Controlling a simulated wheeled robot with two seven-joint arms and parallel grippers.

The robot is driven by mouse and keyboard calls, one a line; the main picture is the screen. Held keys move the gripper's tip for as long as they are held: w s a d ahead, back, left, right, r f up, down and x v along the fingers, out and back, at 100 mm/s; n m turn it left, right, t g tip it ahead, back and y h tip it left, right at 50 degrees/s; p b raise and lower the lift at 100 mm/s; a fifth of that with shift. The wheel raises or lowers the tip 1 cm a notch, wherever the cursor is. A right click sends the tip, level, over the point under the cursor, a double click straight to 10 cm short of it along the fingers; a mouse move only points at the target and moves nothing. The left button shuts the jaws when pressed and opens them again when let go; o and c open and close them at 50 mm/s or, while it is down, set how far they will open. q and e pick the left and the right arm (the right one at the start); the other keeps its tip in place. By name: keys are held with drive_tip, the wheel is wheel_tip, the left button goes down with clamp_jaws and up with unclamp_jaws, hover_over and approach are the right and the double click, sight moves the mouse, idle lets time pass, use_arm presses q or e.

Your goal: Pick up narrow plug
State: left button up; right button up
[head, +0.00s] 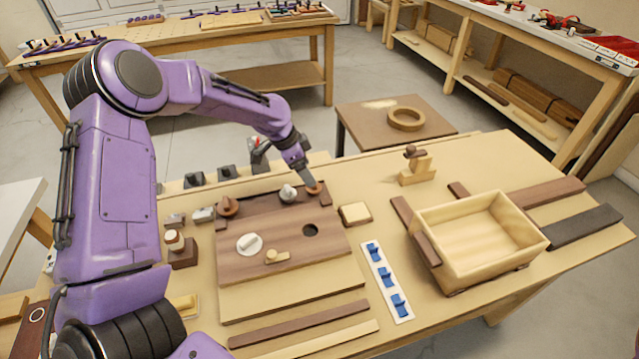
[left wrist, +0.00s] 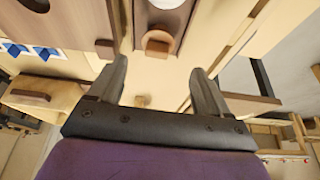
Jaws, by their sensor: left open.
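A small brown round-topped plug (head: 314,187) stands at the back edge of the dark brown board (head: 275,219), right at my left gripper (head: 308,182). In the left wrist view the brown round top (left wrist: 157,45) lies ahead of my open left gripper (left wrist: 160,72), roughly between its fingertips and apart from them. A grey knob-topped piece (head: 289,193) and another brown round-topped piece (head: 228,206) stand farther left along that edge. I cannot tell by look alone which of these is the narrow plug. My right gripper is not in view.
The board has a dark hole (head: 311,230), a pale disc (head: 249,243) and a small light wooden peg (head: 275,256). A white strip with blue clips (head: 386,281) and an open wooden box (head: 480,238) stand to the right. A small block (head: 355,213) sits beside the board.

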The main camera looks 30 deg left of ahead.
sight(314, 188)
use_arm(q)
drive_tip(key=shift+s+d+f, duration=0.35)
drive_tip(key=shift+s, duration=0.3)
drive_tip(key=shift+p+x, duration=0.6)
drive_tip(key=shift+x, duration=0.3)
drive_tip(key=w+f, duration=0.2)
drive_tip(key=f, duration=0.1)
drive_tip(key=shift+w+d+f, duration=0.3)
drive_tip(key=shift+w+f, duration=0.1)
drive_tip(key=shift+s+r, duration=0.35)
drive_tip(key=shift+s, duration=0.1)
drive_tip(key=shift+c, duration=0.3)
drive_tip(key=shift+s, duration=0.1)
drive_tip(key=c, duration=0.6)
drive_tip(key=shift+c, duration=1)
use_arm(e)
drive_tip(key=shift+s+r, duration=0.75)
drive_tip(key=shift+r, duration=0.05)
